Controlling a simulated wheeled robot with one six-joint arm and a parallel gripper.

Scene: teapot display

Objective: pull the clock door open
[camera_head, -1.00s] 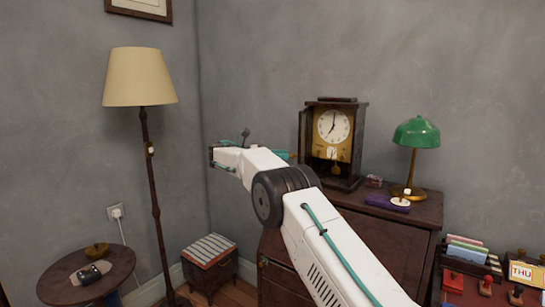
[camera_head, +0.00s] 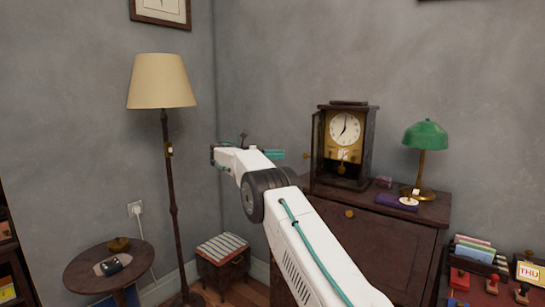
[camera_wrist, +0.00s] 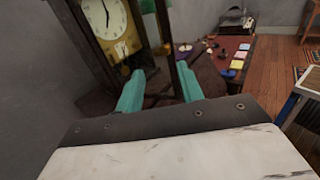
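The clock (camera_head: 346,128) stands upright on the wooden cabinet, with a white dial and a brass pendulum. Its narrow dark door (camera_head: 317,145) shows at the left side, standing out from the case and at least partly open. In the wrist view the clock's dial (camera_wrist: 104,17) is at upper left, and a dark upright frame bar (camera_wrist: 172,45) passes near the right fingertip. I cannot tell whether they touch. My gripper (camera_wrist: 158,90) has two teal fingers spread apart with nothing clearly held. In the head view its teal tip (camera_head: 275,154) is left of the clock, apart from the door in the picture.
A green lamp (camera_head: 425,136) and a purple item (camera_head: 396,202) share the cabinet top (camera_head: 425,212) with the clock. A floor lamp (camera_head: 161,82), a striped stool (camera_head: 222,247) and a round table (camera_head: 88,268) stand left. Stamps and cards are at lower right.

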